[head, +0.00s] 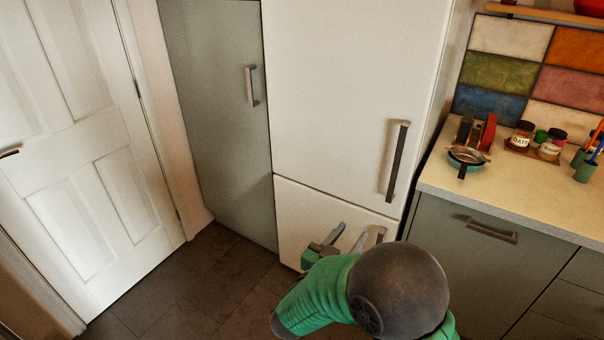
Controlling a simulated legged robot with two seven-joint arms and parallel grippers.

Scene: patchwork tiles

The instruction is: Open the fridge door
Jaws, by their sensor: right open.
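The fridge (340,85) is a tall white unit in the middle of the head view. Its upper door is closed and has a long dark vertical handle (397,162) near the right edge. A lower white door (300,212) sits below a seam, with a second handle (381,235) partly hidden by my arm. My right gripper (348,241) is open and empty in front of the lower door, below the upper handle and apart from it. My green right arm and its dark round joint hide part of the lower door. My left gripper is not in view.
A grey-green cabinet (215,110) stands left of the fridge, and a white panelled door (80,150) is further left. At the right, a counter (530,195) holds jars (550,145) and a bowl (464,157). The dark tiled floor (190,290) is clear at lower left.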

